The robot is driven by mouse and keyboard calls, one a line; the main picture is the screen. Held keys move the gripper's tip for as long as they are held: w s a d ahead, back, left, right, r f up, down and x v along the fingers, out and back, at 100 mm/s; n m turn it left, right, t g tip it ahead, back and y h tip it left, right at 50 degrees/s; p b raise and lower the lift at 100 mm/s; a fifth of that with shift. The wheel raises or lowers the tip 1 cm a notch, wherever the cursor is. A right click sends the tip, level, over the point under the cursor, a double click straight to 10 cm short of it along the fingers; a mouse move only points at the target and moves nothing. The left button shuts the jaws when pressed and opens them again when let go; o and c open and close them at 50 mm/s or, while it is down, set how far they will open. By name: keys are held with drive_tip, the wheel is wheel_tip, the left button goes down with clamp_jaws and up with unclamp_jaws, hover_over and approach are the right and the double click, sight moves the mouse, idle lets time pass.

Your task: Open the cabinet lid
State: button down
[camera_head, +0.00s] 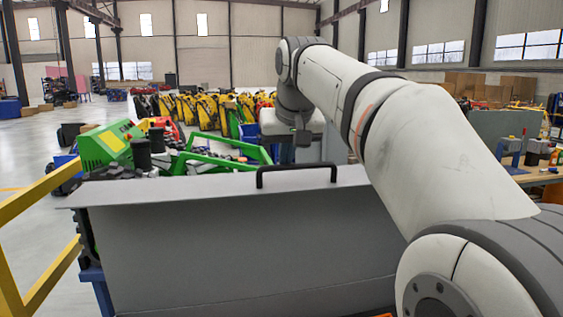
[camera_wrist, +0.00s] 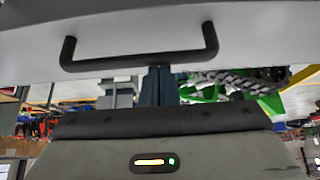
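The grey cabinet (camera_head: 220,255) stands in front of me, and its flat grey lid (camera_head: 180,192) looks closed. A black bar handle (camera_head: 297,168) stands up from the lid. In the wrist view the lid (camera_wrist: 265,30) fills the top, with the handle (camera_wrist: 140,62) across it. My gripper (camera_head: 302,140) points down above and beyond the handle in the head view. In the wrist view its dark fingers (camera_wrist: 158,72) are side by side with no clear gap, tips close to the handle bar. Nothing shows between them. Whether they touch the bar is unclear.
Green machine parts (camera_head: 110,145) and a green frame (camera_head: 220,143) lie behind the cabinet. A yellow railing (camera_head: 40,190) stands at the left. A wooden workbench (camera_head: 540,177) with items is at the right. Open floor (camera_head: 30,150) shows at the far left.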

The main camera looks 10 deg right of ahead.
drive_tip(key=shift+s+d+f+b, duration=0.15)
drive_tip(key=shift+s+f+b, duration=0.15)
drive_tip(key=shift+s+b, duration=0.25)
drive_tip(key=shift+s+d+f+b, duration=0.1)
drive_tip(key=shift+s+f+b, duration=0.25)
drive_tip(key=shift+s, duration=0.25)
drive_tip(key=shift+s+r+t+b, duration=0.15)
drive_tip(key=shift+s+t+b, duration=0.15)
drive_tip(key=shift+s+t, duration=0.15)
drive_tip(key=shift+s+r, duration=0.1)
drive_tip(key=v, duration=0.7)
drive_tip(key=s+d+f+g, duration=0.1)
drive_tip(key=s+f, duration=0.4)
drive_tip(key=f, duration=0.8)
drive_tip(key=s+d+f+g, duration=0.2)
drive_tip(key=s+f, duration=0.4)
drive_tip(key=f, duration=0.6)
drive_tip(key=s+d+f+g, duration=0.1)
drive_tip(key=s+f, duration=0.5)
drive_tip(key=f, duration=0.7)
drive_tip(key=shift+d+f+m+p, duration=0.2)
drive_tip(key=shift+f+m+p, duration=0.1)
drive_tip(key=shift+m, duration=0.1)
drive_tip(key=shift+s+g, duration=0.1)
drive_tip(key=shift+g, duration=0.15)
idle(1.2)
